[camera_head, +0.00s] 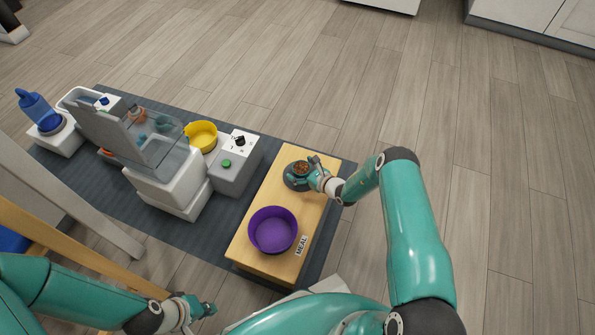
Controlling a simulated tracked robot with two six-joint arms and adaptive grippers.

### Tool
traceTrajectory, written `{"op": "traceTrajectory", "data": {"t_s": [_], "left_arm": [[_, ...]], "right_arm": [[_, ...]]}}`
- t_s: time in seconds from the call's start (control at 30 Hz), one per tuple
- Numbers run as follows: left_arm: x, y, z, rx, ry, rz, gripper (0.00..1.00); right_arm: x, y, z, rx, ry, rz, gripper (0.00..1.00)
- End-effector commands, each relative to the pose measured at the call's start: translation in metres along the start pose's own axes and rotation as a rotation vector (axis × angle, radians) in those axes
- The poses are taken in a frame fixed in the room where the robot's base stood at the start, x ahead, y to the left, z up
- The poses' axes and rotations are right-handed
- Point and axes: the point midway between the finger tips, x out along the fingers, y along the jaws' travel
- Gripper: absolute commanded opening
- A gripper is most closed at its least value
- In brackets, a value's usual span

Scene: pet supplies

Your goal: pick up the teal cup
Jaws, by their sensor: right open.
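My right gripper (313,176) is over the far end of the wooden board, at the right edge of a dark round dish (292,184) with brown bits in it. It is open, but its fingers are small here and partly overlap the dish. I cannot make out a teal cup apart from the teal gripper parts there. Small teal shapes (162,123) show behind the clear bin wall, too unclear to name. My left gripper (203,309) is low at the front, away from the board and over the floor; its finger gap is unclear.
A purple bowl (272,230) stands on the wooden board (262,267) beside a "MEAL" label (301,245). To the left are a grey box with a green button (227,163), a yellow bowl (203,135), a clear-walled dispenser (168,160) and a blue bottle (36,108). Floor at right is clear.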

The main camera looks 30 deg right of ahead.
Motion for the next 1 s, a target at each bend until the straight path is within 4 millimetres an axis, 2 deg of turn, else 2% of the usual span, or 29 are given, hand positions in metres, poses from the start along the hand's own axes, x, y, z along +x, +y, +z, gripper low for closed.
{"op": "traceTrajectory", "data": {"t_s": [0.13,0.17,0.5,0.6,0.87,1.0], "left_arm": [[-0.001,0.0,0.0,0.0,0.0,0.0,0.0],[-0.001,0.0,0.0,0.0,0.0,0.0,0.0],[-0.001,0.0,0.0,0.0,0.0,0.0,0.0],[-0.001,0.0,0.0,0.0,0.0,0.0,0.0],[-0.003,0.001,0.0,0.0,0.0,0.0,0.0],[-0.012,0.004,0.0,0.0,0.0,0.0,0.0]], "right_arm": [[0.002,0.002,0.002,-0.002,-0.001,0.004,0.93],[0.002,0.003,0.002,-0.003,-0.001,0.005,0.89],[0.004,0.004,0.003,-0.004,-0.001,0.008,0.33],[0.004,0.004,0.003,-0.004,-0.001,0.008,0.2],[0.003,0.004,0.007,-0.005,-0.002,0.009,0.2],[-0.004,0.002,0.023,-0.005,-0.003,0.008,0.2]]}}
